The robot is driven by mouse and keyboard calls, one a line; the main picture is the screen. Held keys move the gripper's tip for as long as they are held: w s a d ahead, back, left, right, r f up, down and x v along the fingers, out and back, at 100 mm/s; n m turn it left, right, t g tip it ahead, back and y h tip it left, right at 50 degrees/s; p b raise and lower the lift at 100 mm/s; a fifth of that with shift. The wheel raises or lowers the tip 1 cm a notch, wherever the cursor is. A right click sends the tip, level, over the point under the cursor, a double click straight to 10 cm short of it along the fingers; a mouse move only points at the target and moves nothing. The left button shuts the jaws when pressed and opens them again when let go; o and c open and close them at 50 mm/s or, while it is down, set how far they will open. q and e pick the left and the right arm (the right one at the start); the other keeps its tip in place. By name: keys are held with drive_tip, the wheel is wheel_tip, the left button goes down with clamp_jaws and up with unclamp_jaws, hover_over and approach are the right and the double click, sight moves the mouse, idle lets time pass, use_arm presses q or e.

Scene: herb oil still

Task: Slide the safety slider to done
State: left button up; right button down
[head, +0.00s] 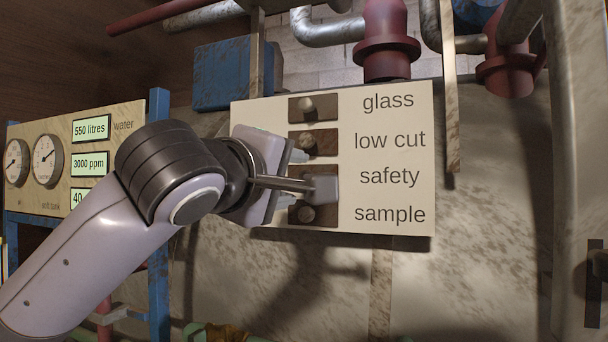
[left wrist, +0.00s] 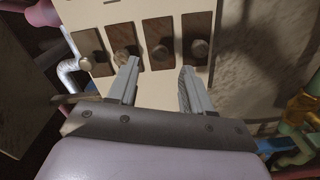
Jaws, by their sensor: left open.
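The slider panel (head: 400,104) is a cream plate with four rows labelled glass, low cut, safety and sample. My right gripper is not in view.
The glass knob (head: 306,107), low cut knob (head: 306,140) and sample knob (head: 305,213) sit close by in neighbouring slots. A gauge board (head: 65,190) stands at left. Red pipes (head: 388,50) run above the panel. A metal post (head: 449,100) stands right of it.

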use_arm(q)
drive_tip(key=shift+p+x, duration=0.6)
drive_tip(key=shift+x, duration=1.9)
clamp_jaws()
